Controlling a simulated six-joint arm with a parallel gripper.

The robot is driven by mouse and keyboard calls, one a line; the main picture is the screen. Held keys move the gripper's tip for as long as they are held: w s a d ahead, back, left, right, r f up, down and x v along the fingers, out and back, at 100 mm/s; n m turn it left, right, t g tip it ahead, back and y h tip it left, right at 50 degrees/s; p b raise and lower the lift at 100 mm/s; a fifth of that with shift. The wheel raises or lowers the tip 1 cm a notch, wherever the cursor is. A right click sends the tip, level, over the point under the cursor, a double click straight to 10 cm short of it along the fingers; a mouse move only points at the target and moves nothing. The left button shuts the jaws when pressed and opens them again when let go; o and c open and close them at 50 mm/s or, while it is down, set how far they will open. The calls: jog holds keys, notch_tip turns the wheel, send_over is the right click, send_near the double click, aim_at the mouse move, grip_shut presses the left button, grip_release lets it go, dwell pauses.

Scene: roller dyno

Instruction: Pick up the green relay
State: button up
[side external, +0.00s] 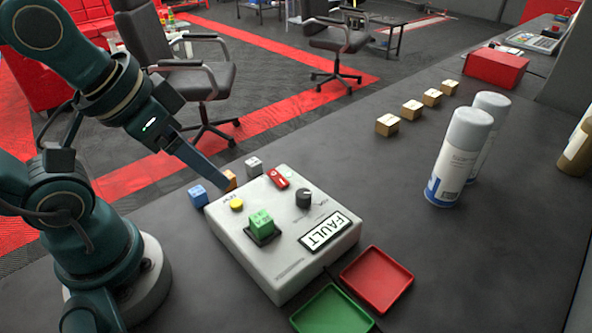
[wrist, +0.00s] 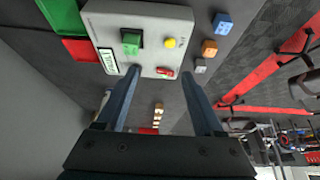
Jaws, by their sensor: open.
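The green relay (side external: 261,222) is a small green block seated in a dark socket on top of a light grey control box (side external: 290,272). It also shows in the wrist view (wrist: 131,40), beyond and to the left of my fingers. My gripper (wrist: 162,82) is open and empty, its two long fingers well apart. In the side view my gripper (side external: 212,180) hangs above the far left edge of the box, up and left of the relay and apart from it. One finger hides part of an orange block (side external: 230,180) there.
The box carries a yellow button (side external: 237,205), red switch (side external: 278,178), black knob (side external: 304,197) and FAULT sign (side external: 325,230). Blue (side external: 198,196) and grey (side external: 254,166) blocks stand behind it. Red (side external: 376,279) and green (side external: 333,310) trays lie in front. Spray cans (side external: 459,160) stand right.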

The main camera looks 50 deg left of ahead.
jog(key=n+g+h, duration=0.8)
jog(key=n+h, duration=0.1)
jog(key=n, duration=0.3)
send_over(257, 213)
jog(key=s, duration=0.2)
jog(key=f, duration=0.4)
jog(key=shift+w, duration=0.2)
jog(key=f+n+h, duration=0.1)
jog(key=w+a+f+n+h, duration=0.1)
jog(key=w+a+f+n+t+h, duration=0.1)
jog(key=n+h, duration=0.1)
jog(key=shift+a+f, duration=0.25)
jog(key=shift+f, duration=0.05)
jog(key=shift+s+a+f+n+h, duration=0.1)
jog(key=shift+a+f+n+h, duration=0.2)
jog(key=shift+f+n, duration=0.15)
jog(key=shift+x, duration=2.55)
